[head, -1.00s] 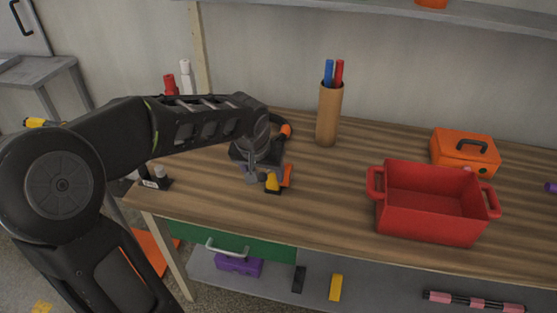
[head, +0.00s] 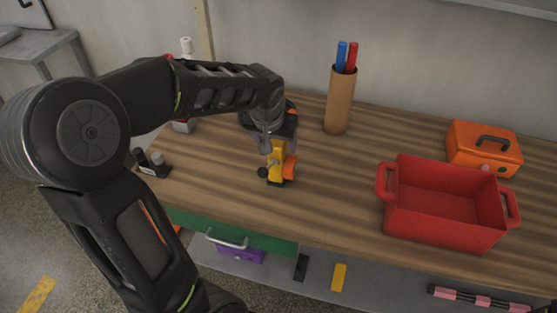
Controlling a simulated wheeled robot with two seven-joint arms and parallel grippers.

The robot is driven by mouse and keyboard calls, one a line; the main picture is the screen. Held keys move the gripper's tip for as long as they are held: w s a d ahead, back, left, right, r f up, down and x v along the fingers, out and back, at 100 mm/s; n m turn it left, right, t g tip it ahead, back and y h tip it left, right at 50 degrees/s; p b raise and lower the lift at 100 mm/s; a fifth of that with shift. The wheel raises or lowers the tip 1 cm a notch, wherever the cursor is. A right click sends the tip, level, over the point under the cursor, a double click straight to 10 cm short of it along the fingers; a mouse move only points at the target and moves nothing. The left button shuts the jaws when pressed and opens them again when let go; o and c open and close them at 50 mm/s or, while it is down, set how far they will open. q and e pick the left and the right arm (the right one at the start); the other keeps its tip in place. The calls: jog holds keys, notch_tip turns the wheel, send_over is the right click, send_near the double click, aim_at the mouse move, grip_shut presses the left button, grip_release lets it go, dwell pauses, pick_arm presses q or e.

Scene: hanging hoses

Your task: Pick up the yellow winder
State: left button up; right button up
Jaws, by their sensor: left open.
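The yellow winder (head: 277,158), with orange and black parts, stands on the wooden workbench near its front edge, left of the red crate. My left gripper (head: 268,145) is directly above and behind the winder, pointing down, with its fingers close to the winder's upper part. The gripper is open. Part of the winder's top is hidden by the gripper, and I cannot tell whether the fingers touch it. My right gripper is not in view.
A red crate (head: 443,233) and an orange toolbox (head: 484,149) stand on the right of the workbench (head: 330,205). A cardboard tube (head: 339,103) with blue and red sticks stands behind. A small black fixture (head: 152,164) is at the left edge. The bench's middle front is clear.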

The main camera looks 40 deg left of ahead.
pick_arm(q)
jog(key=shift+w+f, duration=0.2)
jog(key=shift+f, duration=0.25)
jog(key=p+x, duration=0.1)
jog(key=x, duration=0.4)
jog(key=shift+a+f, duration=0.1)
jog(key=shift+c, duration=0.4)
grip_shut()
dwell(0.6)
